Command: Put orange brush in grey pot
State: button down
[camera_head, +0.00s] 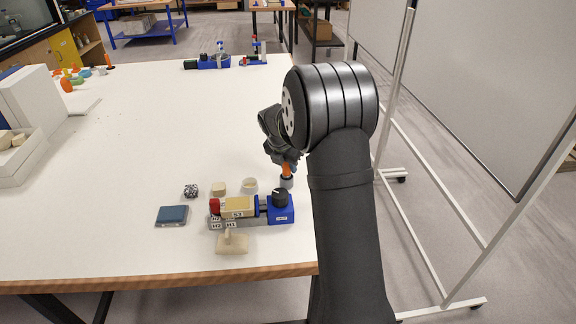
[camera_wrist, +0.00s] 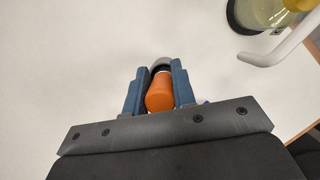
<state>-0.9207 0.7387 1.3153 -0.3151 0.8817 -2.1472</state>
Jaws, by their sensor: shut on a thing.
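The orange brush (camera_head: 286,170) is upright, held between the fingers of my gripper (camera_head: 284,158) over the right side of the table. In the wrist view, the brush's orange handle (camera_wrist: 160,93) sits between the two blue fingers of my gripper (camera_wrist: 160,88). A small grey cylindrical thing, which looks like the grey pot (camera_head: 286,182), shows directly below the orange. A grey rounded edge also shows past the handle in the wrist view. I cannot tell whether the brush's lower end is inside the pot or just above it.
A blue-based clamp device (camera_head: 281,214) with a yellowish block stands just in front. A whitish cup (camera_head: 250,185), a beige block (camera_head: 219,188), a speckled block (camera_head: 191,191) and a blue-grey pad (camera_head: 172,215) lie left. The table's middle is clear.

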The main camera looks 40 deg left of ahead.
jog(key=shift+f, duration=0.2)
jog(key=c, duration=1.2)
grip_release()
jog(key=v, duration=1.2)
jog(key=shift+r, duration=0.2)
jog(key=x, duration=1.2)
jog(key=shift+w+r, duration=0.1)
jog(key=shift+r, duration=1.7)
